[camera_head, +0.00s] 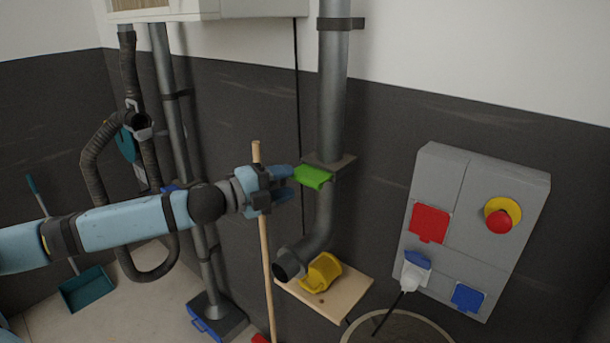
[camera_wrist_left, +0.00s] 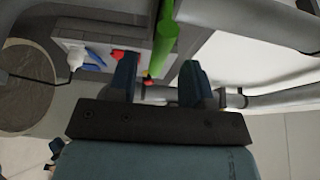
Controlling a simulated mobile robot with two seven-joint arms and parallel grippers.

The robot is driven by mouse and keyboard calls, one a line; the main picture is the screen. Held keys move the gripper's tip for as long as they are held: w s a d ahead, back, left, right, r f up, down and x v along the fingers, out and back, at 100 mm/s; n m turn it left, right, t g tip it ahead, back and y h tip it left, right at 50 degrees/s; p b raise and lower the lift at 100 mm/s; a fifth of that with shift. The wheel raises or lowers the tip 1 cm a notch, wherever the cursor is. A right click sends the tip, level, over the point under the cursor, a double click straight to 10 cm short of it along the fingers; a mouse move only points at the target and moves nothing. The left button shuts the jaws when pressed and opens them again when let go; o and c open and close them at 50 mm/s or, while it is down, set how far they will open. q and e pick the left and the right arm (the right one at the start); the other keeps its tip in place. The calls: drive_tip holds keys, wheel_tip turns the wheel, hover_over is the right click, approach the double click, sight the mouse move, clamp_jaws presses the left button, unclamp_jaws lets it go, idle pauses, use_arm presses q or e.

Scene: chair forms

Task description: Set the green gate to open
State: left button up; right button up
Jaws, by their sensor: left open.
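The green gate (camera_head: 312,177) is a bright green tab at a flat grey plate (camera_head: 335,161) on the vertical grey pipe, sticking out to the left. My left gripper (camera_head: 289,183) is just left of the tab, with its fingers pointing at it. In the left wrist view the green gate (camera_wrist_left: 166,38) reaches down between the two open fingers of the left gripper (camera_wrist_left: 157,80). I cannot tell whether either finger touches it. My right gripper is not in view.
A wooden stick (camera_head: 264,240) stands upright by my left gripper. A grey switch box (camera_head: 455,215) with a red button is on the right. Another pipe and a hose (camera_head: 95,165) are left.

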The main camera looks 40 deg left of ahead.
sight(296, 178)
use_arm(q)
drive_tip(key=p+x, duration=0.1)
drive_tip(key=x, duration=0.2)
drive_tip(key=shift+w+r, duration=0.15)
drive_tip(key=shift+p+x, duration=0.4)
drive_tip(key=shift+x, duration=0.55)
drive_tip(key=shift+d, duration=0.1)
clamp_jaws()
